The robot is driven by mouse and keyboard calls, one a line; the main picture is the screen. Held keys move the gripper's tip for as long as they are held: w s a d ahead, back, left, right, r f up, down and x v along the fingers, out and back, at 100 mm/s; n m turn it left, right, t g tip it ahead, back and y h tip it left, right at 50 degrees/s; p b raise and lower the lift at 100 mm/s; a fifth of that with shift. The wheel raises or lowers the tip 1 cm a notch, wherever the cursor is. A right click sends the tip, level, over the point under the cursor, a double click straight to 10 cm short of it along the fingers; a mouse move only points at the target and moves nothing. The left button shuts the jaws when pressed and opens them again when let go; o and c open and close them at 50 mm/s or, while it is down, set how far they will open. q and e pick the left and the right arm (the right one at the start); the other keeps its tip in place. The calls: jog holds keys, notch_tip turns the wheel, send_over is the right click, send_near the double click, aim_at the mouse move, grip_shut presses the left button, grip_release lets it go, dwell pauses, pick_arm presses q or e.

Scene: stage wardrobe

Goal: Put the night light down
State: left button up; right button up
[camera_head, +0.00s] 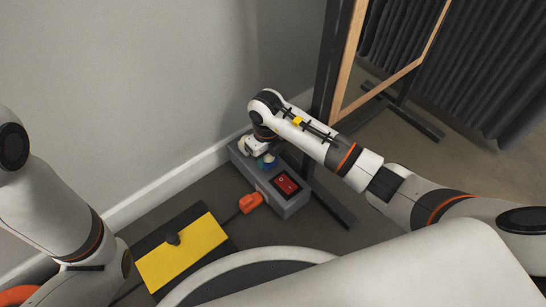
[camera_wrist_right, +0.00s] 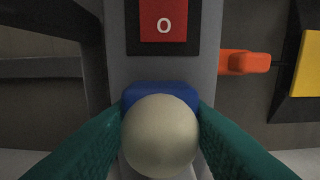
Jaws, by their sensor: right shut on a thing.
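The night light (camera_wrist_right: 160,138) has a round cream globe on a blue base. It sits between the green fingertips of my right gripper (camera_wrist_right: 162,108), which is shut on it. In the head view the night light (camera_head: 271,163) shows small and partly hidden at my right gripper (camera_head: 264,158), over the far end of a grey power strip (camera_head: 297,205). I cannot tell whether its base touches the strip or is plugged into it. My left arm shows at the left edge of the head view, but its gripper is out of the picture.
The power strip has a red rocker switch (camera_head: 286,184) and an orange plug (camera_head: 250,202) at its side. A yellow and black board (camera_head: 182,255) lies to its left. The wall (camera_head: 130,90) is close behind. A wood-framed mirror (camera_head: 395,60) stands on dark feet at the right.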

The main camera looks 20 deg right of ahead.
jog(key=shift+r, duration=0.2)
jog(key=shift+f, duration=0.65)
jog(key=o, duration=1.3)
jog(key=shift+r, duration=0.1)
